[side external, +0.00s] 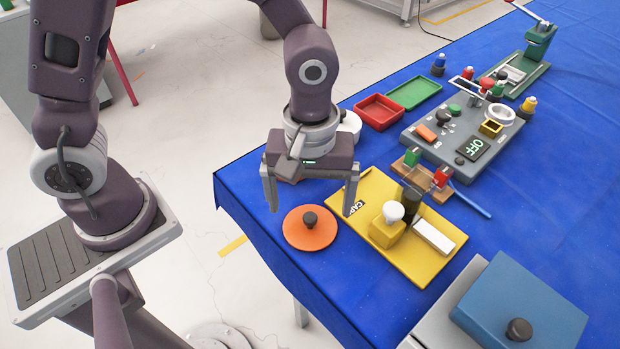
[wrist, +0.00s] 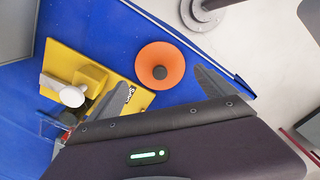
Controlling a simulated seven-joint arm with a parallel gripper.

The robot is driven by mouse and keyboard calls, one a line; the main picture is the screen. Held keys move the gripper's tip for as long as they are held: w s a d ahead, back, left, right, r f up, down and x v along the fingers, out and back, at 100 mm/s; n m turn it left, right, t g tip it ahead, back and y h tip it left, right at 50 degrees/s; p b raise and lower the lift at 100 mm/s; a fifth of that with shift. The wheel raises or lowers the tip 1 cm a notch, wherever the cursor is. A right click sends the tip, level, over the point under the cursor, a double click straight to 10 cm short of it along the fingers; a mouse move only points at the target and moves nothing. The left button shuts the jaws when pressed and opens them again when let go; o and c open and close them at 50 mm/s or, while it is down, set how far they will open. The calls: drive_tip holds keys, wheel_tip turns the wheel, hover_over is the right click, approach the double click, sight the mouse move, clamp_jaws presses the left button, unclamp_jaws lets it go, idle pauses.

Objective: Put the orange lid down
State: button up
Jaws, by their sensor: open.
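The orange lid (side external: 309,228) is a round disc with a dark knob on top. It lies flat on the blue table cover near the table's left edge, just left of the yellow board. It also shows whole in the wrist view (wrist: 160,66), near the top middle. My gripper (side external: 311,200) is open and empty, its two fingers spread wide above the table, behind and above the lid. In the wrist view my gripper's fingers (wrist: 150,95) reach toward the lid, apart from it.
The yellow board (side external: 410,262) carries a yellow block with a white knob and a white bar. A blue box (side external: 520,300) with a black knob stands at the front right. A red tray (side external: 379,112), a green tray (side external: 413,92) and a grey panel (side external: 462,135) lie farther back.

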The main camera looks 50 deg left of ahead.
sight(310, 216)
drive_tip(key=s+a+r+m+t, duration=0.1)
drive_tip(key=a+r+m, duration=0.1)
drive_tip(key=a+r, duration=0.35)
drive_tip(key=s+a+r+m+t, duration=0.1)
drive_tip(key=s+a+r, duration=0.1)
drive_tip(key=r, duration=0.7)
drive_tip(key=s+a+r+m+t, duration=0.2)
drive_tip(key=s+a+m+t, duration=0.1)
drive_tip(key=s+a+m, duration=0.2)
drive_tip(key=shift+s+a+r+m+t, duration=0.25)
drive_tip(key=shift+s+r+m, duration=0.2)
drive_tip(key=shift+s, duration=0.75)
